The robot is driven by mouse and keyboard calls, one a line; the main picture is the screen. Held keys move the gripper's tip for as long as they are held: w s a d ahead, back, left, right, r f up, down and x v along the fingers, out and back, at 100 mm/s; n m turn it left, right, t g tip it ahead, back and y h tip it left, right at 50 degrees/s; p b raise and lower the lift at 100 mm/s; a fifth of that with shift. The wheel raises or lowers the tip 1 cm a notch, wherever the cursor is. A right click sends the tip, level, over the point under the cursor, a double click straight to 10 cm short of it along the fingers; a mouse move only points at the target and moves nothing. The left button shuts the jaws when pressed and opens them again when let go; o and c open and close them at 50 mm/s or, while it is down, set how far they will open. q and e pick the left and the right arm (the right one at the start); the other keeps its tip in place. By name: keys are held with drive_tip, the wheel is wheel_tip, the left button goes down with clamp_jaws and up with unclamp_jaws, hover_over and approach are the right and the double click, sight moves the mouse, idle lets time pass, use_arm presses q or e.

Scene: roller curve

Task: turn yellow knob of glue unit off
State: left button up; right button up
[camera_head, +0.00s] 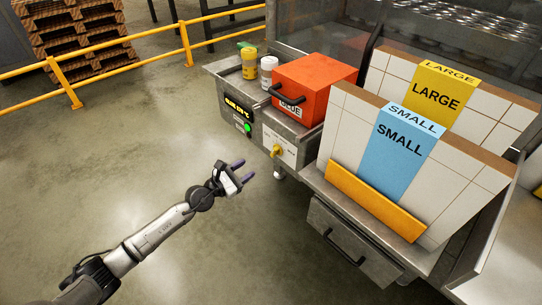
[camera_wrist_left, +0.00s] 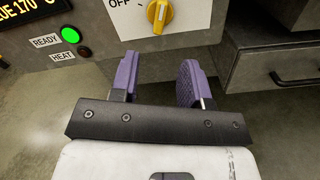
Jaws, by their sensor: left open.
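The yellow knob (camera_head: 276,151) sits on a white label plate (camera_head: 287,150) on the front of the grey glue unit (camera_head: 262,125). In the left wrist view the yellow knob (camera_wrist_left: 160,14) is at the top, partly cut off, with "OFF" printed to its left. Its pointer looks roughly upright and slightly tilted. My left gripper (camera_head: 240,170) is open and empty, in front of the unit and left of the knob. In the left wrist view its purple fingers (camera_wrist_left: 160,80) are apart, below the knob and not touching it. My right gripper is not in view.
A display (camera_head: 237,107) and a lit green button (camera_head: 248,128) are left of the knob. An orange glue box (camera_head: 313,85) and bottles (camera_head: 249,63) stand on top. Blue "SMALL" (camera_head: 402,150) and yellow "LARGE" (camera_head: 436,95) dividers stand right. The floor (camera_head: 150,120) around my left arm is clear.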

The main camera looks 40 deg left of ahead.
sight(272, 153)
use_arm(q)
drive_tip(key=w+b, duration=0.1)
drive_tip(key=w, duration=0.2)
drive_tip(key=w+d, duration=0.1)
drive_tip(key=w, duration=0.2)
drive_tip(key=w+b, duration=0.1)
drive_tip(key=w, duration=0.2)
drive_tip(key=shift+w+d+b, duration=0.35)
drive_tip(key=shift+d, duration=0.05)
drive_tip(key=shift+w+d+b, duration=0.15)
drive_tip(key=shift+w+b, duration=0.15)
drive_tip(key=shift+w, duration=0.6)
drive_tip(key=shift+c, duration=0.2)
clamp_jaws()
